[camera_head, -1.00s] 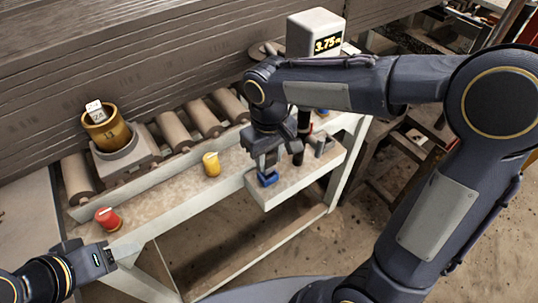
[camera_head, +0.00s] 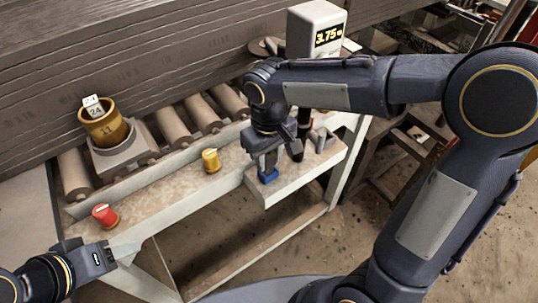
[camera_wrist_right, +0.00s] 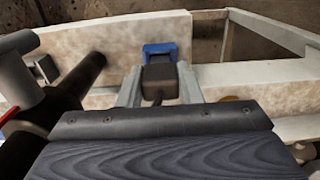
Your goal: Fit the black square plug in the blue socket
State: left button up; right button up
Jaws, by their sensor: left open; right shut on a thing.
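My right gripper (camera_wrist_right: 160,88) is shut on the black square plug (camera_wrist_right: 160,79), which sits between its two pale fingers. The blue socket (camera_wrist_right: 159,50) shows just beyond the plug in the right wrist view, its edge partly covered by the plug. In the head view the blue socket (camera_head: 268,176) is on the pale bench's front ledge, and my right gripper (camera_head: 265,164) is directly over it. I cannot tell whether the plug has entered the socket. My left gripper (camera_head: 130,252) is open and empty at the lower left, away from the socket.
A yellow knob (camera_head: 211,160) and a red button (camera_head: 105,216) stand on the bench (camera_head: 165,188). A display box (camera_head: 316,32) reading 3.75 is behind my right arm. Dark cylinders (camera_wrist_right: 85,72) stand beside the right gripper.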

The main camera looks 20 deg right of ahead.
jog(key=shift+f+b, duration=0.35)
jog(key=shift+f, duration=0.15)
jog(key=o, duration=1.1)
jog(key=shift+c, duration=0.2)
notch_tip(320, 180, up, 8)
jog(key=shift+f, duration=0.1)
